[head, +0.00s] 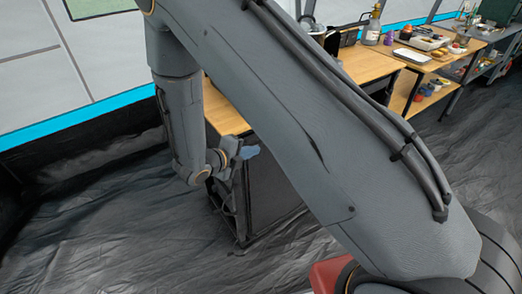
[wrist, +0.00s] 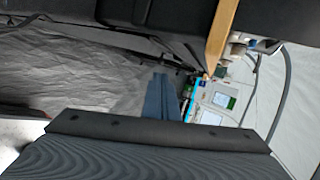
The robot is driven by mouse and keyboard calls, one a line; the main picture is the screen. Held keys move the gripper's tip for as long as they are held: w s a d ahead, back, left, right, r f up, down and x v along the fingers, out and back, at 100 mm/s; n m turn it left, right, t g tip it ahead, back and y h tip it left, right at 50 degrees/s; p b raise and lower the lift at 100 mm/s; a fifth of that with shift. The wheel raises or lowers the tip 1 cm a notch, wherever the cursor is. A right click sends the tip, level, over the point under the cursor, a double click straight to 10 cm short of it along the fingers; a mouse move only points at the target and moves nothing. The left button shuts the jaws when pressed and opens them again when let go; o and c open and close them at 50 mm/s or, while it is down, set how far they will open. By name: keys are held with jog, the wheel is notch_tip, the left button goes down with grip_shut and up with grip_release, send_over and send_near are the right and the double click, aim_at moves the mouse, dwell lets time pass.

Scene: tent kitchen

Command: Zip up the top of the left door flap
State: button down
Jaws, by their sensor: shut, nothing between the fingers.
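My gripper (head: 249,152) hangs low at the end of my arm, in front of the wooden table's near corner and its dark side. Its blue fingers also show in the wrist view (wrist: 160,95), closed together and empty. A white tent wall (head: 38,65) with grey seam lines and a dark-framed window stands at the upper left of the head view, well apart from my gripper. I cannot tell whether this panel is the left door flap. No zip or zip pull can be made out in either view.
A wooden table (head: 225,115) stands close behind my gripper, with a dark cabinet (head: 270,192) below. A farther wooden counter (head: 435,62) carries trays, bottles and food. My arm hides the middle. Wrinkled black floor sheeting (head: 95,235) lies clear at the left.

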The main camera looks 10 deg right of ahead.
jog(key=w+d+f+m+b, duration=0.1)
jog(key=w+d+f+m, duration=0.4)
jog(key=m, duration=1.3)
jog(key=shift+w+d+f+g+y, duration=0.15)
jog(key=shift+d+f+g+y, duration=0.25)
jog(key=shift+d, duration=0.55)
